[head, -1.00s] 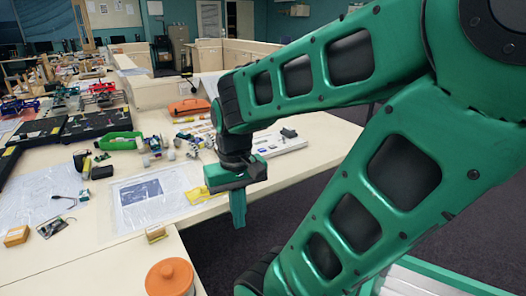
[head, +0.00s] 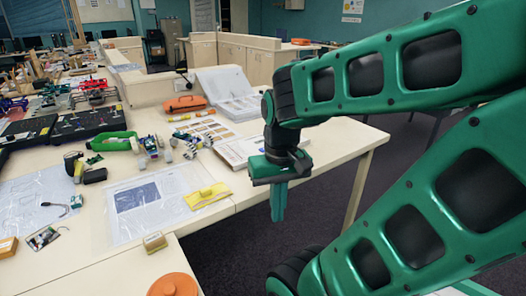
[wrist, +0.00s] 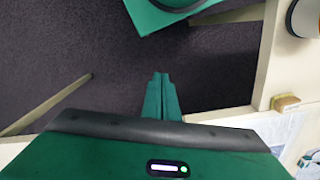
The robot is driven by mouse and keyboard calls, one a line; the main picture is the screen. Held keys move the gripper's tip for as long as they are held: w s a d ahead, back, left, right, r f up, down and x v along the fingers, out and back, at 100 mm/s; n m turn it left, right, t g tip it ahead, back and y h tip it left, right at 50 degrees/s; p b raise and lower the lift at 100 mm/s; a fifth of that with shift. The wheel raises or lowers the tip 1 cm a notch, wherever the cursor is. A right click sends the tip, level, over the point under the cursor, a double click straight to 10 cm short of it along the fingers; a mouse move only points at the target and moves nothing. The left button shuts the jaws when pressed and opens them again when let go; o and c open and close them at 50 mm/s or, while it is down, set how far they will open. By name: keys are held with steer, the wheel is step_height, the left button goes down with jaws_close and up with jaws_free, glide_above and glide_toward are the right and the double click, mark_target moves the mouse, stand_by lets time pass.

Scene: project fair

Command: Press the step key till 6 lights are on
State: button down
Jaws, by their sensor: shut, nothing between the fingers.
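My gripper (head: 278,215) hangs with its fingers pointing down, off the right edge of the table in the head view. Its two green fingers are shut together and empty. In the wrist view the closed fingers (wrist: 160,85) are over dark carpet. I cannot make out a step key or any lights for certain. A flat white board (head: 236,150) lies on the table just behind my gripper, partly hidden by my wrist, and its details are too small to read.
The table (head: 335,140) holds a yellow piece (head: 208,196), a plastic-covered sheet (head: 140,200), a green tray (head: 117,142), an orange case (head: 185,103) and an open white binder (head: 228,95). An orange lid (head: 172,286) is near the front. Carpet right of the table is free.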

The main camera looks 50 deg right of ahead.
steer(key=w+d+r+m+t, duration=0.1)
steer(key=w+d+r+t, duration=0.1)
steer(key=w+d, duration=0.45)
steer(key=w+d+r+m+t, duration=0.1)
steer(key=w+d+t, duration=0.2)
steer(key=w, duration=0.6)
step_height(320, 180, up, 6)
steer(key=m+t+h, duration=0.1)
steer(key=m+t, duration=0.1)
steer(key=t, duration=0.2)
glide_above(263, 149)
steer(key=s, duration=0.1)
steer(key=shift+s, duration=0.15)
steer(key=shift+f, duration=4.35)
steer(key=shift+f, duration=0.1)
steer(key=shift+f, duration=0.3)
